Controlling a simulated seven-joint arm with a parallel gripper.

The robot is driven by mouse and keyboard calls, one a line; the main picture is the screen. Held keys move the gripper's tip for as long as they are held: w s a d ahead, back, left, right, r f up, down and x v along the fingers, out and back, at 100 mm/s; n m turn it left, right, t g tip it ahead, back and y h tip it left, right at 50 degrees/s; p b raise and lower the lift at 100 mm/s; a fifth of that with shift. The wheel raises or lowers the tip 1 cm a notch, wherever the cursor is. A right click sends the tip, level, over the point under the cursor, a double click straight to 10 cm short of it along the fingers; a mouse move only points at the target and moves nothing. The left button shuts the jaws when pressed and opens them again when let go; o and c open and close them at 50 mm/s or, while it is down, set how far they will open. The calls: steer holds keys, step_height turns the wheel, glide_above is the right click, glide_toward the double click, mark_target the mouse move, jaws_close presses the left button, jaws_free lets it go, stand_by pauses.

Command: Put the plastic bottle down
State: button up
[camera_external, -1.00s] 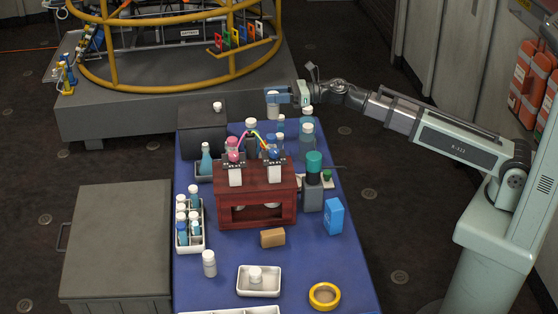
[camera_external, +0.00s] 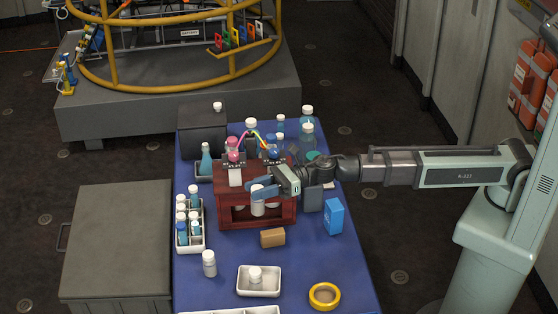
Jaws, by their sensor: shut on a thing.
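My gripper (camera_external: 263,191) is shut on the plastic bottle (camera_external: 258,208), a small whitish bottle. It holds the bottle upright in front of the dark red wooden stand (camera_external: 285,215), near the middle of the table. The fingers hide the bottle's upper part. I cannot tell whether its base touches anything.
The blue table (camera_external: 215,245) has a white tray (camera_external: 243,290) with a small white jar, a tan block (camera_external: 272,238), a yellow ring (camera_external: 324,296), a blue carton (camera_external: 334,217) and a white bottle (camera_external: 209,263) in front. A rack (camera_external: 183,243) of vials stands left. Several bottles stand at the back.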

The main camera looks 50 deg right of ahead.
steer(key=s+a+f, duration=0.4)
steer(key=s+f, duration=0.3)
steer(key=f, duration=0.1)
step_height(320, 180, down, 10)
steer(key=shift+d+m+t, duration=0.2)
steer(key=shift+m+t, duration=0.1)
steer(key=shift+w+f, duration=0.1)
steer(key=shift+f, duration=0.4)
stand_by(0.4)
steer(key=o, duration=1)
steer(key=shift+r, duration=0.15)
steer(key=v, duration=0.4)
steer(key=r+v, duration=0.1)
steer(key=v, duration=0.7)
steer(key=shift+r, duration=0.2)
